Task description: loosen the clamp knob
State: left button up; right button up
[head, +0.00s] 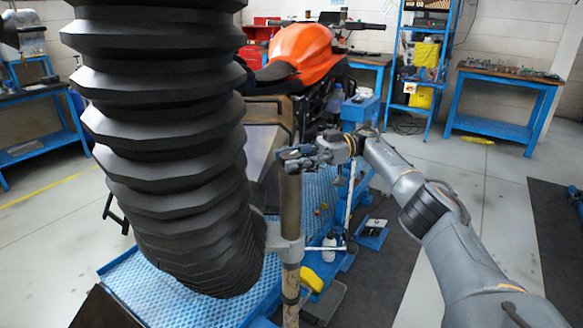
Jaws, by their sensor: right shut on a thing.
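A brownish upright post (290,205) stands in front of the blue lift platform (190,300). A grey clamp collar (286,248) goes around the post lower down. My right gripper (293,157) reaches in from the right and is shut at the top end of the post. What it grips there, taken to be the clamp knob, is small and mostly hidden by the fingers. A large black ribbed hose (170,130) hangs just left of the post and hides much of the platform. My left gripper is not in view.
An orange motorcycle (300,55) stands on the lift behind the post. A white bottle (329,247) and a yellow item (312,280) are low beside the post. A blue workbench (500,105) stands at the back right. The floor on the right is mostly clear.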

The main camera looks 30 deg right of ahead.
aim_at(290, 154)
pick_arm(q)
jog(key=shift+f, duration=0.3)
pick_arm(e)
jog(key=shift+f, duration=0.1)
jog(key=o, duration=1.2)
jog(key=shift+a, duration=0.15)
jog(key=shift+r, duration=0.25)
notch_tip(290, 154, up, 10)
jog(key=shift+f, duration=0.2)
